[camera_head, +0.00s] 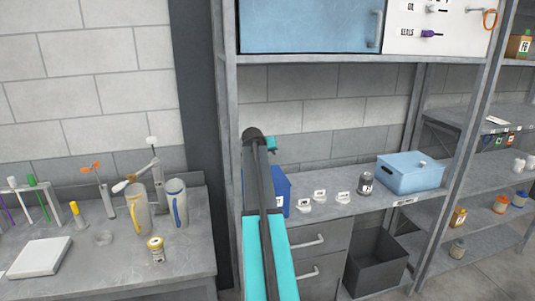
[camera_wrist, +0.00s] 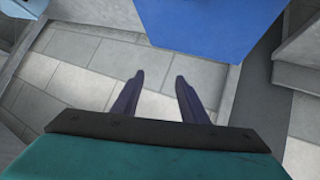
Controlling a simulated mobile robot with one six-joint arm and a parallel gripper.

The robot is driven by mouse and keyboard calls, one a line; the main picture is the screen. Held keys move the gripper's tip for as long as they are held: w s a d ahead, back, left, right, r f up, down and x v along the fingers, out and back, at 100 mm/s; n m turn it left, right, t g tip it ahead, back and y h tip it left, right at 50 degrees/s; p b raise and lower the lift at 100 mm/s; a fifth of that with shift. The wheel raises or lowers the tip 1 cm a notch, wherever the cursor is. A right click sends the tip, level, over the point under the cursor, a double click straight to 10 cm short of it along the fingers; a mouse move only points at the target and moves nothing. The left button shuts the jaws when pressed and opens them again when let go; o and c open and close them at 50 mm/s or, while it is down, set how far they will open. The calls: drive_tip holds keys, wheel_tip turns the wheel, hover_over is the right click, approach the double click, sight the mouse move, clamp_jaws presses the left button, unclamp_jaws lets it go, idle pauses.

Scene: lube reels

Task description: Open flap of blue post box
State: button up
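A blue box (camera_head: 282,190), which looks like the post box, stands on the grey shelf counter, partly hidden behind my arm. In the wrist view, a plain blue surface (camera_wrist: 205,28), probably the same box, fills the top middle. I cannot make out its flap in either view. My gripper (camera_wrist: 159,78) shows two dark fingers with a clear, empty gap between them. The fingertips appear below the blue surface in the picture, and I see no contact. In the head view, the fingers are hidden or too small to tell.
Small labelled white items (camera_head: 320,197) and a dark grey jar (camera_head: 366,183) stand right of the box. A light blue bin (camera_head: 411,173) is farther right. A blue cabinet (camera_head: 310,25) hangs above. Drawers (camera_head: 318,241) are below. A cluttered workbench (camera_head: 100,270) is at left.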

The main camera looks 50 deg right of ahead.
drive_tip(key=shift+r, duration=0.1)
drive_tip(key=s+a+r+b, duration=0.4)
drive_tip(key=s+a+b, duration=0.3)
drive_tip(key=s+a, duration=0.4)
drive_tip(key=shift+a+r, duration=0.35)
idle(0.8)
idle(0.4)
